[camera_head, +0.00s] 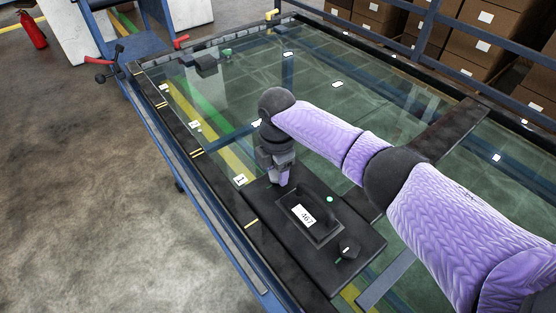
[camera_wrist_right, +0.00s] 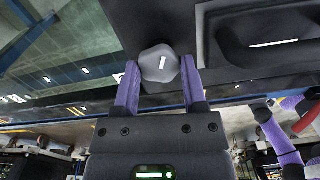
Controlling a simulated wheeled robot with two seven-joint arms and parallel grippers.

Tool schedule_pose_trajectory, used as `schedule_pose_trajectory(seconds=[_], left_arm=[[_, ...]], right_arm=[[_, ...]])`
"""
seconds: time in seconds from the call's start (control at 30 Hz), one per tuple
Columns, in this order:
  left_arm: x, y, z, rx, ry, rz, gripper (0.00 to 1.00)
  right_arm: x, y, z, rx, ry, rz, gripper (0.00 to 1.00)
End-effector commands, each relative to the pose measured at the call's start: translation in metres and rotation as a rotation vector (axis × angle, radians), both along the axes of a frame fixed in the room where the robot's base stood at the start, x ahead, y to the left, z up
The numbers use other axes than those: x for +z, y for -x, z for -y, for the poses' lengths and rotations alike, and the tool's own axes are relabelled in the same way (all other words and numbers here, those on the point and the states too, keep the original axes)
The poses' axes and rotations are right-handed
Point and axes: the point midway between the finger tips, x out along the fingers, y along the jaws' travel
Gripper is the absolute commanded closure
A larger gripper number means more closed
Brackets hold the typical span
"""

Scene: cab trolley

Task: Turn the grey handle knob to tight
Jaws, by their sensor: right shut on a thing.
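The grey handle knob (camera_wrist_right: 160,66) is light grey with rounded lobes and a short white mark on its face, seen in the right wrist view. It sits at the edge of a dark panel (camera_wrist_right: 215,20). My right gripper (camera_wrist_right: 158,88) is shut on the knob, with one purple finger on each side. In the head view my right gripper (camera_head: 283,184) points down at the far left corner of the black panel (camera_head: 335,268), and the knob there is hidden by it.
The panel has a recessed handle tray with a label (camera_head: 304,215), a green light (camera_head: 330,199) and a black knob (camera_head: 348,248) nearer the front. The panel lies on a glass-topped trolley (camera_head: 240,110). Boxes (camera_head: 480,45) stand behind.

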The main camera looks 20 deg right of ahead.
Motion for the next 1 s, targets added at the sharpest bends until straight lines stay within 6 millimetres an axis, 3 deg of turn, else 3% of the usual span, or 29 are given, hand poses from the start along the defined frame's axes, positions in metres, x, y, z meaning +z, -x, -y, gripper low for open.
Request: schedule_pose_trajectory(seconds=[0.03, 0.4, 1.0], left_arm=[[0.009, -0.004, 0.003, 0.000, 0.006, 0.010, 0.41], [0.031, -0.025, 0.024, 0.009, 0.042, 0.057, 0.41], [0.053, -0.028, 0.032, 0.011, 0.056, 0.072, 0.41]], right_arm=[[0.005, 0.000, -0.001, -0.042, -0.001, 0.001, 1.00], [0.003, 0.000, -0.001, -0.394, 0.000, 0.001, 1.00], [0.002, 0.000, -0.001, -0.965, 0.000, 0.000, 1.00]])
